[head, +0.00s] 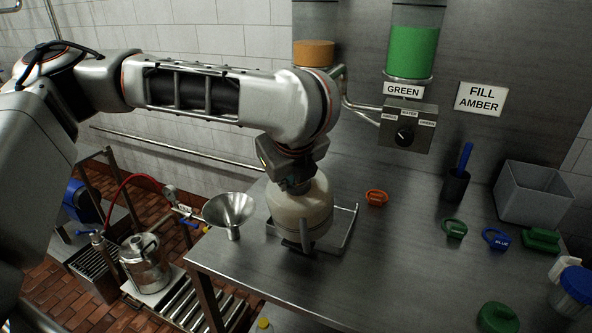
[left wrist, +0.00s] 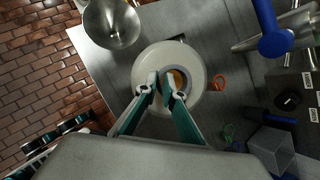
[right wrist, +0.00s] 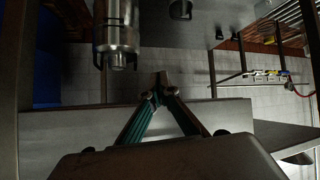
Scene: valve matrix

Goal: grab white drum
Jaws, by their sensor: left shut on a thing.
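The white drum (head: 300,208) stands upright on a shallow metal tray (head: 348,232) on the steel bench. My left gripper (head: 296,184) points down from above at the drum's top. In the left wrist view, the drum (left wrist: 142,65) is round with an amber-coloured opening, and my left gripper's fingertips (left wrist: 161,85) are close together over its top, shut on it. The exact contact is hard to make out. My right gripper (right wrist: 160,85) shows only in the right wrist view, with its fingertips together and nothing seen between them.
A steel funnel (head: 229,210) is just left of the drum. A selector box (head: 408,127) is on the back wall. The bench's front middle is clear.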

